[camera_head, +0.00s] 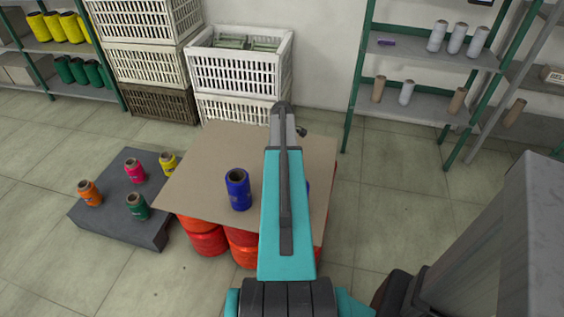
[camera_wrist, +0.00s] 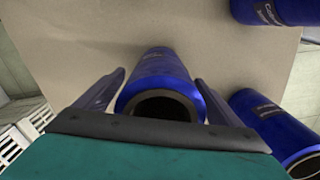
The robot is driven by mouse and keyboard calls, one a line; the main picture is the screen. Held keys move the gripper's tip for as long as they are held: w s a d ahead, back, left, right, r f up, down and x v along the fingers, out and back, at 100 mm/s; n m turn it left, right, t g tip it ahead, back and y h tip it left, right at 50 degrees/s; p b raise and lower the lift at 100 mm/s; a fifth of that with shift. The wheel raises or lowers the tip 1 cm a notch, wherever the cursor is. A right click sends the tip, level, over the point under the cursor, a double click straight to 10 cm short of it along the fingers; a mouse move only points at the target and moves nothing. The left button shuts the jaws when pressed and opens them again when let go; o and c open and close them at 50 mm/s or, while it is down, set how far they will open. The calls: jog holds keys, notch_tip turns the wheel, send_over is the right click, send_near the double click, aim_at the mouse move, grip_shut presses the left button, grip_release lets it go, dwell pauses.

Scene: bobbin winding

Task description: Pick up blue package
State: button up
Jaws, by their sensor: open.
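In the wrist view a blue package (camera_wrist: 160,72), a cone-like spool with a dark hollow end, lies between the two fingers of my open gripper (camera_wrist: 161,82). The fingers are on either side of it; I cannot tell whether they touch it. A second blue package (camera_wrist: 275,11) is at the upper right and a third (camera_wrist: 275,125) at the lower right. In the head view one blue package (camera_head: 238,190) stands upright on the cardboard sheet (camera_head: 205,155). A sliver of another (camera_head: 307,188) shows right of my arm, which hides the rest and my gripper.
The cardboard lies on several red-orange spools (camera_head: 205,238). A dark low platform (camera_head: 120,220) at left holds orange, pink, yellow and green spools. White crates (camera_head: 238,68) stack behind. Shelves with spools stand at back left and right (camera_head: 430,58). Tiled floor is open at right (camera_head: 385,195).

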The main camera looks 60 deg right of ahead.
jog(key=shift+c, duration=0.3)
jog(key=c, duration=1.3)
jog(key=shift+r, duration=0.15)
jog(key=s+r, duration=0.1)
jog(key=s, duration=0.4)
jog(key=s+r+b, duration=0.1)
jog(key=s+r, duration=0.1)
jog(key=s, duration=0.3)
jog(key=s+r+b, duration=0.1)
jog(key=s, duration=0.5)
jog(key=shift+d+r, duration=0.15)
jog(key=shift+r, duration=0.25)
